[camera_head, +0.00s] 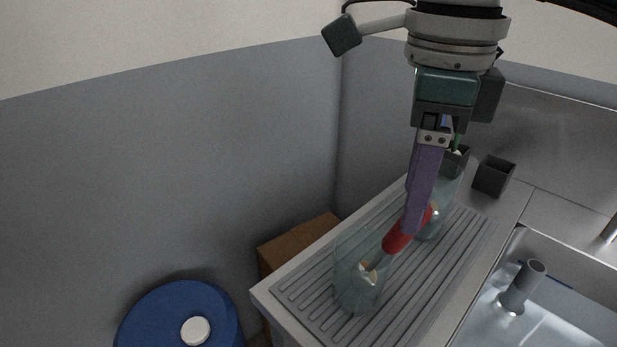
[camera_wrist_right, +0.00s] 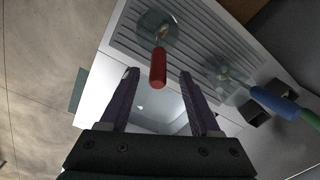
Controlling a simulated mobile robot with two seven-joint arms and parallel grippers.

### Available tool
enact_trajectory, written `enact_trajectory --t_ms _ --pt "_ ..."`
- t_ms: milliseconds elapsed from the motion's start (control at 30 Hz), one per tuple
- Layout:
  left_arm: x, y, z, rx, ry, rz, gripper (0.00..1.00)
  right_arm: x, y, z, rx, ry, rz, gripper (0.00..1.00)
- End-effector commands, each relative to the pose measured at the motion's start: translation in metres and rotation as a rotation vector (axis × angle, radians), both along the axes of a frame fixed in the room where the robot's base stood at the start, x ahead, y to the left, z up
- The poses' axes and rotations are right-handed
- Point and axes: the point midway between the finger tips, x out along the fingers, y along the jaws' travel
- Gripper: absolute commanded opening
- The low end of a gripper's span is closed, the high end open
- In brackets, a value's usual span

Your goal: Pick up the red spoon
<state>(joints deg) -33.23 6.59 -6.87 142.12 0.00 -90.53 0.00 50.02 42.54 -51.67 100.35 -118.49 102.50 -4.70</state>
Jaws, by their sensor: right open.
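The red spoon (camera_head: 393,243) leans in a clear glass (camera_head: 352,292) on the ribbed drainboard, its red handle sticking out over the rim toward my gripper. My right gripper (camera_head: 412,226) points down, open, at the red handle, and a purple finger covers part of it in the head view. In the right wrist view, the red handle (camera_wrist_right: 158,70) ends between the two purple fingertips (camera_wrist_right: 158,74), with a gap on each side. The spoon's bowl lies inside the glass (camera_wrist_right: 150,28). My left gripper is not in view.
A second glass (camera_head: 434,217) stands behind, with blue-handled (camera_wrist_right: 272,100) and green-handled (camera_wrist_right: 309,118) utensils near it. Dark square cups (camera_head: 494,176) stand at the back. A sink with a grey upright tube (camera_head: 520,287) is at right; a blue round lid (camera_head: 165,315) is lower left.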

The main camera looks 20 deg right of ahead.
Motion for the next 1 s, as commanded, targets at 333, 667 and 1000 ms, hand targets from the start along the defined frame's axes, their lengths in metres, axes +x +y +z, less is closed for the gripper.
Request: enact_trajectory --t_ms 333,667,1000 --pt "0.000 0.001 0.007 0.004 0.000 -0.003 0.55 -0.001 0.000 -0.042 0.001 0.001 0.001 0.64" --pt "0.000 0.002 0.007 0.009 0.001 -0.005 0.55 -0.001 0.000 -0.043 0.001 0.000 0.001 0.48" --pt "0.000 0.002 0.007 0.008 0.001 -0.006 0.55 -0.001 0.000 -0.042 0.001 0.000 0.000 0.10"
